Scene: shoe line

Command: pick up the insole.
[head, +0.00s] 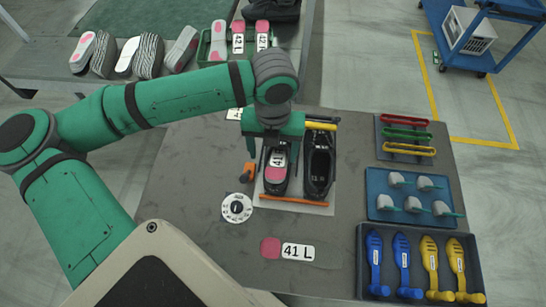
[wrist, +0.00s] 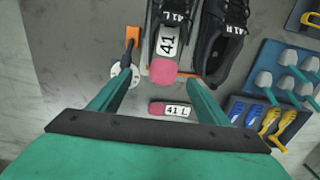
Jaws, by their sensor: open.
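The insole (head: 275,172), pale with a pink heel end and a "41" label, is at the left black shoe (head: 268,187). It also shows in the wrist view (wrist: 163,70), its pink end towards me at the shoe's heel. I cannot tell how deep it sits in the shoe. My gripper (head: 277,177) is open above the left shoe, a finger on each side of the insole; contact cannot be made out. A second flat piece with a pink end and a "41 L" label (head: 298,251) lies on the table in front of the shoes.
The right black shoe (head: 319,165) stands close beside. An orange tool (head: 247,173) and a round white dial (head: 236,207) are at left. Trays of blue and yellow tools (head: 364,232), grey-headed tools (head: 377,184) and coloured handles (head: 382,152) fill the right. Several insoles (head: 147,55) lie at the back.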

